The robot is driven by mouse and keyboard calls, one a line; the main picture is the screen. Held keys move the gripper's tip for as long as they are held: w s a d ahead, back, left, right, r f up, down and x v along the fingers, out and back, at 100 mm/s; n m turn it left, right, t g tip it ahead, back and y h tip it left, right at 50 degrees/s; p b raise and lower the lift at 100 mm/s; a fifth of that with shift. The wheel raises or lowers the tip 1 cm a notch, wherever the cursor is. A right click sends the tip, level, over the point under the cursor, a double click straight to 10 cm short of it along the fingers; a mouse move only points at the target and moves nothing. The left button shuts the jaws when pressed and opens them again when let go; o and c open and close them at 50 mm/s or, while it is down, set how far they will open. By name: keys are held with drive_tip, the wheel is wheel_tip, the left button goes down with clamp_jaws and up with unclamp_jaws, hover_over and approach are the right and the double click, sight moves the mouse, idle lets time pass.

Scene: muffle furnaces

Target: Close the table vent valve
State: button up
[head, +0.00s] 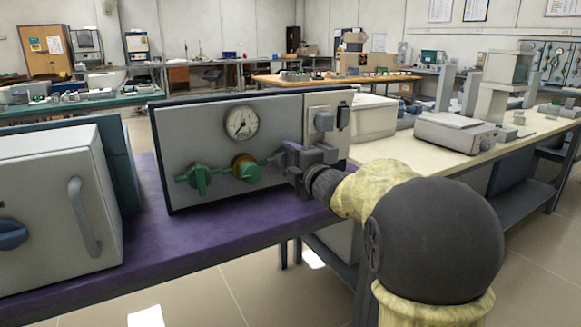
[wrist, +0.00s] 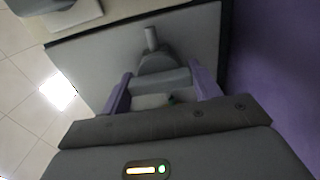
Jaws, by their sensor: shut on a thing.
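The grey upright panel (head: 200,130) stands on the purple bench top and carries a row of fittings. My gripper (head: 285,157) is at the right end of that row, its purple fingers near the panel face. In the wrist view, my gripper (wrist: 162,82) has one finger on each side of a grey valve handle (wrist: 160,80), which I take to be the vent valve, and is shut on it. A rounded grey body and a short pipe stub (wrist: 150,38) show beyond the handle. The gripper hides most of this valve in the head view, so its turn angle is unclear.
A green valve handle (head: 200,180) and a round green and brass fitting (head: 246,168) sit left of my gripper. A dial gauge (head: 241,123) is above them. A furnace (head: 55,215) stands at left, a switch box (head: 325,122) at right. Bare purple bench (head: 160,235) lies in front.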

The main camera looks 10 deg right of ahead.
drive_tip(key=shift+f, duration=0.1)
drive_tip(key=o, duration=1)
drive_tip(key=shift+s, duration=0.1)
drive_tip(key=p+v, duration=0.3)
drive_tip(key=v, duration=1.4)
drive_tip(key=shift+s, duration=0.1)
drive_tip(key=shift+a, duration=0.1)
